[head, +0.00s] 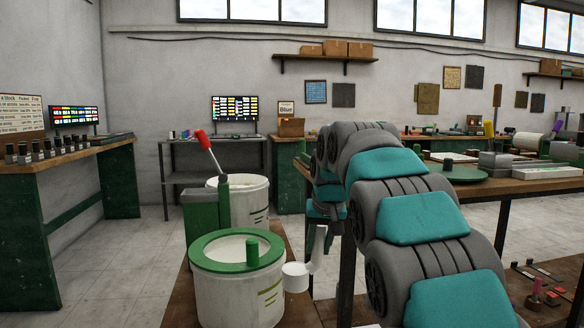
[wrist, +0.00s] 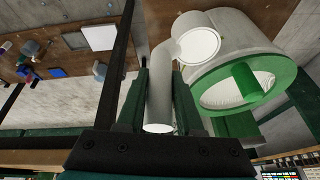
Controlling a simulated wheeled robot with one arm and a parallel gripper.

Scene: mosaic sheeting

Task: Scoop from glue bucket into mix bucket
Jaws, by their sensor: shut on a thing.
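My gripper (head: 322,224) is shut on the handle of a white scoop, right of the near bucket. The scoop's round cup (head: 296,276) hangs low by the bucket's right side, outside its opening. In the wrist view the handle (wrist: 160,95) runs between my fingers, and the cup (wrist: 197,43) overlaps the bucket's edge; I cannot tell whether it holds anything. The near white bucket (head: 238,300) has a green ring rim, pale contents and a green upright piece. I cannot tell which bucket is glue or mix.
A green bin (head: 200,218) stands left of the rear bucket. The buckets share a low brown bench (head: 182,300). A wooden table (head: 500,186) with a green disc and trays lies to the right, behind my arm.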

